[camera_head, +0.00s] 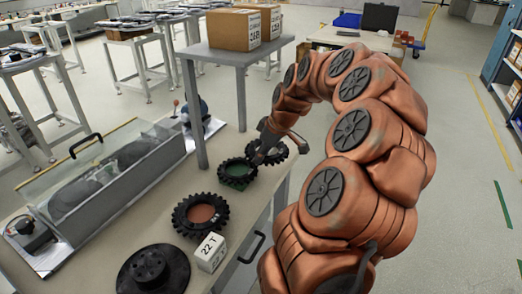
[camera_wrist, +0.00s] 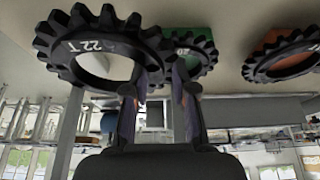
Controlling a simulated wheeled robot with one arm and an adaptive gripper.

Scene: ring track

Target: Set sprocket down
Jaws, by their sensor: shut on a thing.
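My gripper (camera_head: 268,150) is shut on a black toothed sprocket (camera_head: 281,156) marked 22 T, near the bench's right edge. In the wrist view the fingers (camera_wrist: 160,78) close on the rim of this sprocket (camera_wrist: 95,45), and its centre hole is open. A second sprocket (camera_head: 237,186) with a green centre lies close beside it; it also shows in the wrist view (camera_wrist: 206,58). Whether the held sprocket touches the bench or the green one is unclear. A third sprocket (camera_head: 181,216) with an orange-brown centre lies nearer.
A white box labelled 22-T (camera_head: 211,252) and a black hubbed disc (camera_head: 153,272) stand at the bench's near end. A clear-lidded machine (camera_head: 110,170) fills the left side. A raised grey shelf (camera_head: 235,55) with cardboard boxes (camera_head: 243,30) stands behind the gripper.

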